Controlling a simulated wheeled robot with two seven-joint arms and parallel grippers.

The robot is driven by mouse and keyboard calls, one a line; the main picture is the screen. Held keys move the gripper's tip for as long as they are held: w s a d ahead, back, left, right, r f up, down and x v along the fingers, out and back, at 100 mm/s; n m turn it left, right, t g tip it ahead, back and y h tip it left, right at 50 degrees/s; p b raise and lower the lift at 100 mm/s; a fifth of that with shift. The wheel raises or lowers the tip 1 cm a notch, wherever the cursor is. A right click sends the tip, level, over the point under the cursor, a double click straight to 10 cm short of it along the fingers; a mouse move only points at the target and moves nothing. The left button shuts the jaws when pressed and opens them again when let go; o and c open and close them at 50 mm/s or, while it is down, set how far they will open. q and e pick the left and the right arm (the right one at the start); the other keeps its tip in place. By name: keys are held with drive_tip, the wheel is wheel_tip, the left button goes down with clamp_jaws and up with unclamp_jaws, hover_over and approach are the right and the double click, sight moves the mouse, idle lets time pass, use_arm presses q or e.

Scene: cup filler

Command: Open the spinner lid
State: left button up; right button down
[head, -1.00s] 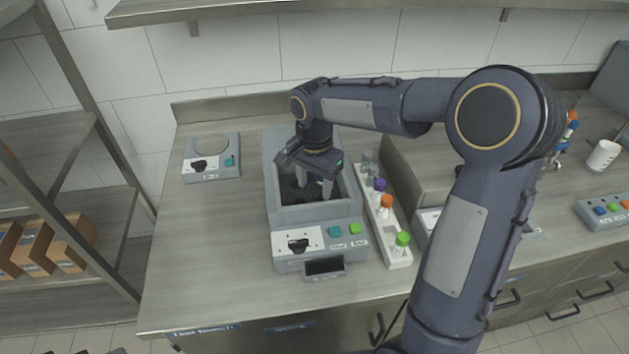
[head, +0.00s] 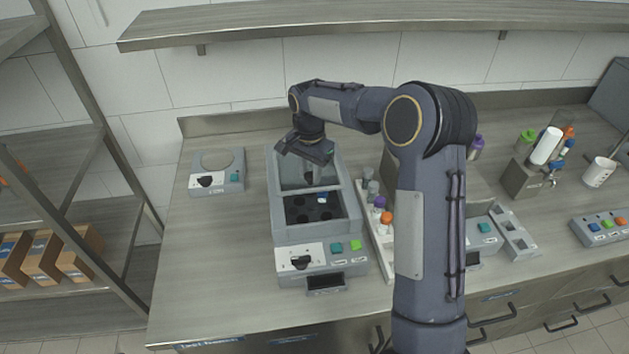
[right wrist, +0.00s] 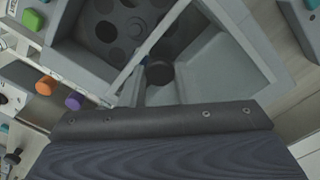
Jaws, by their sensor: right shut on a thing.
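The spinner (head: 346,231) is a grey box on the bench with a knob and buttons at its front. Its lid (head: 289,174) is a translucent panel over the rear half of the well. The front half is uncovered and shows the dark rotor (head: 311,213) with round holes and a small blue thing in it. My right gripper (head: 309,174) is over the rear half, shut on the lid's dark knob; the arm's wrist partly hides it. The right wrist view shows the knob (right wrist: 160,73), the lid (right wrist: 205,72) and the holed rotor (right wrist: 110,30). My left gripper is not in view.
A tube rack (head: 384,246) with coloured caps stands close to the spinner's right. A small grey device (head: 228,188) is at the left, with clear bench between. A shelf (head: 370,26) runs above the back. My right forearm covers the bench right of the rack.

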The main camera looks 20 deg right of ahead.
drive_tip(key=shift+w+d+p, duration=0.2)
drive_tip(key=shift+w, duration=0.55)
drive_tip(key=shift+w+d+p, duration=0.2)
drive_tip(key=shift+w, duration=0.55)
drive_tip(key=c, duration=1.1)
unclamp_jaws()
drive_tip(key=shift+r, duration=0.1)
wheel_tip(320, 180, up, 8)
drive_tip(key=b, duration=0.1)
drive_tip(key=shift+s, duration=0.1)
